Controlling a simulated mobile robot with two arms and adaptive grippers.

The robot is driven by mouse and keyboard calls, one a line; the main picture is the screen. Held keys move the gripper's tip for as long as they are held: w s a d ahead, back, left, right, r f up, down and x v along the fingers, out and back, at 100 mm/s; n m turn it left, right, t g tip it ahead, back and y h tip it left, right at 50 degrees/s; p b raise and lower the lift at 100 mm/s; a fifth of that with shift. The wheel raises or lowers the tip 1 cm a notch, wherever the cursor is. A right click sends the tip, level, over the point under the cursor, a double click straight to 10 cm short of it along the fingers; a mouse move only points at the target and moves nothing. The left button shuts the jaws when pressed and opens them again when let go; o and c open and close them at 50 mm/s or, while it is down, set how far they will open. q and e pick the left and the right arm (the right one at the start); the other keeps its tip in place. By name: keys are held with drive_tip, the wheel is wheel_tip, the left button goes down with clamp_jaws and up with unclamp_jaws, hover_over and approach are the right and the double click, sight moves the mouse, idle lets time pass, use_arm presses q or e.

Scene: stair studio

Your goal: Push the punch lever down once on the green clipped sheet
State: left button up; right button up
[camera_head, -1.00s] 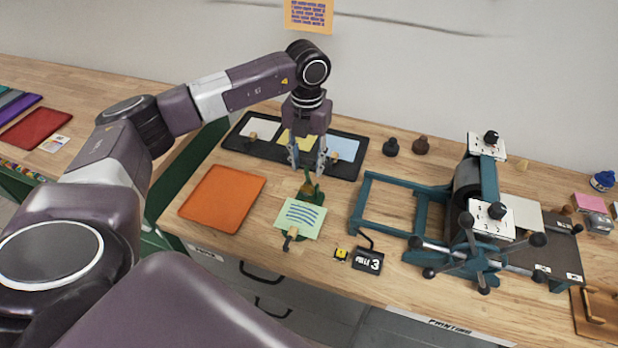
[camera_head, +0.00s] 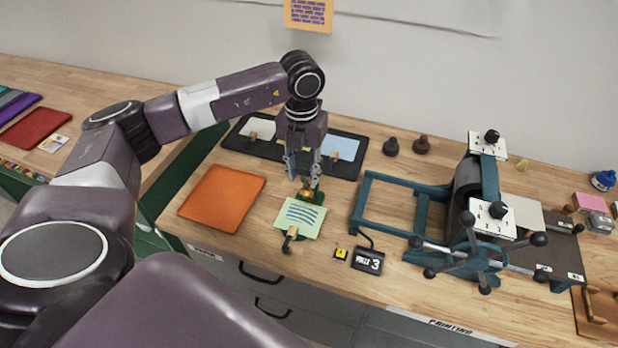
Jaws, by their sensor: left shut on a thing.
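The green sheet (camera_head: 303,218), with blue wavy lines, lies in the middle of the bench with a brass-and-black clip (camera_head: 290,236) at its front edge. The small green and brass punch (camera_head: 307,195) stands at the sheet's back edge. My left gripper (camera_head: 303,180) points down over the punch, its fingers shut on the punch lever, which they largely hide. I cannot tell exactly how far down the lever is. My right gripper is not in view.
An orange tray (camera_head: 222,198) lies left of the punch, and a black tray (camera_head: 346,166) with pale sheets behind it. A teal press (camera_head: 420,205) with spoked handles stands right. A "3" block (camera_head: 368,260) and a small yellow-black item (camera_head: 340,254) lie in front.

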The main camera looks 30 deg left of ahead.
sight(293, 229)
use_arm(q)
drive_tip(key=s+d+f+b, duration=0.1)
drive_tip(key=s+f+b, duration=0.2)
drive_tip(key=s+f, duration=0.1)
drive_tip(key=shift+s+d+f, duration=0.15)
drive_tip(key=shift+s+f, duration=0.15)
drive_tip(key=shift+s, duration=0.4)
drive_tip(key=shift+s+d+f+b, duration=0.15)
drive_tip(key=shift+s+f+b, duration=0.35)
drive_tip(key=shift+f+b, duration=0.4)
drive_tip(key=shift+s+d+f+b, duration=0.1)
drive_tip(key=shift+s+f+b, duration=0.35)
drive_tip(key=shift+f+b, duration=0.4)
drive_tip(key=shift+c, duration=0.3)
drive_tip(key=shift+s+f+b, duration=0.15)
drive_tip(key=shift+f+b, duration=0.25)
drive_tip(key=shift+b, duration=0.05)
drive_tip(key=shift+f+b, duration=0.5)
drive_tip(key=shift+b, duration=0.05)
drive_tip(key=shift+c, duration=0.2)
drive_tip(key=shift+r, duration=0.15)
